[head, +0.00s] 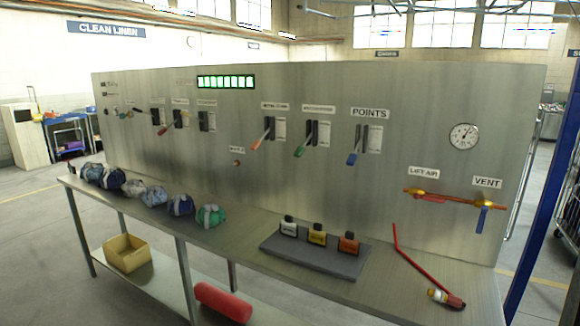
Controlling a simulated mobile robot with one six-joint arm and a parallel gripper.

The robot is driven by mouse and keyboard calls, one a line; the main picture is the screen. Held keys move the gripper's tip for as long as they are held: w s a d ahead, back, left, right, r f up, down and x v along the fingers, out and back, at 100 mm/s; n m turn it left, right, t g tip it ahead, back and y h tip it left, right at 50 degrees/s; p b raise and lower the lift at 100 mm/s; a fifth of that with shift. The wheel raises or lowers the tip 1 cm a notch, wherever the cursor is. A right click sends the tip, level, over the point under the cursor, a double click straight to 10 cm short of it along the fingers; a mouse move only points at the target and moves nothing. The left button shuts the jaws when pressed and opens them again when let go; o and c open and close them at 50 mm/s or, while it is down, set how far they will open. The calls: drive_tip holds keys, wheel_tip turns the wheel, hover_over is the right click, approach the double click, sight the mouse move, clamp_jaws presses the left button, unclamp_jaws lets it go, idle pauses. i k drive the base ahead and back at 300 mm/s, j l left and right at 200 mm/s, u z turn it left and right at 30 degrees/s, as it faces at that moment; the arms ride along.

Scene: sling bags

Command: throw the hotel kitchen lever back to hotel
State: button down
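A steel panel (320,85) carries several levers in dark slotted plates. A lever with an orange handle (257,144) hangs tilted down and to the left, under a label (275,106) too small to read for certain. A green-handled lever (300,152) and a blue-handled lever (352,158), the latter under the POINTS label (369,113), also tilt down-left. Smaller levers sit further left, one with a red tip (162,131). I cannot tell which one is the hotel kitchen lever. My gripper is not in view.
A steel bench (225,247) runs below the panel. It bears several bundled bags (155,196), a grey block (310,257) with three bottle-like pieces, and a bent red rod (410,262). Pipes with valves (455,198) are at the right. A yellow bin (127,253) sits below.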

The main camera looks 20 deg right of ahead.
sight(352, 158)
drive_tip(key=i+j+z, duration=0.1)
drive_tip(key=i+z, duration=0.15)
drive_tip(key=i, duration=0.25)
drive_tip(key=i+j+z, duration=0.2)
drive_tip(key=i, duration=0.3)
drive_tip(key=i+j+z, duration=0.25)
drive_tip(key=i, duration=0.25)
